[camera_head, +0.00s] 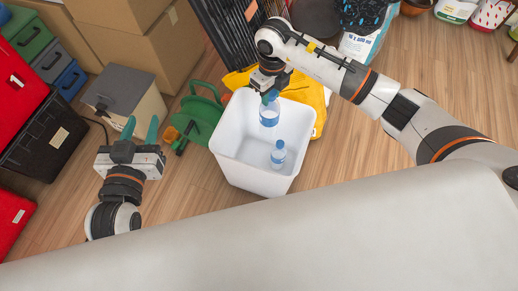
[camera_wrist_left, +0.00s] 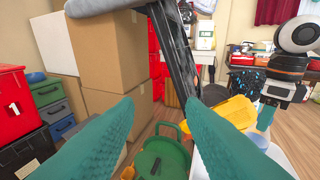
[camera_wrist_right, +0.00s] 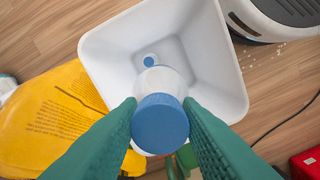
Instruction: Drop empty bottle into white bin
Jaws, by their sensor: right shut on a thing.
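The white bin (camera_head: 238,170) stands on the wooden floor in the middle of the head view, and its inside shows in the right wrist view (camera_wrist_right: 215,70). My right gripper (camera_head: 269,96) is above the bin's opening. It is shut on a clear bottle with a blue cap (camera_wrist_right: 160,122), held near the cap; this bottle hangs over the bin in the head view (camera_head: 269,113). A second blue-capped bottle (camera_head: 278,155) is inside the bin. My left gripper (camera_head: 139,130) is open and empty, to the left of the bin and apart from it.
A yellow bag (camera_head: 318,98) lies behind the bin. Cardboard boxes (camera_head: 140,45), a grey-lidded box (camera_head: 122,90) and red and black crates (camera_head: 45,140) fill the left side. The floor right of the bin is clear.

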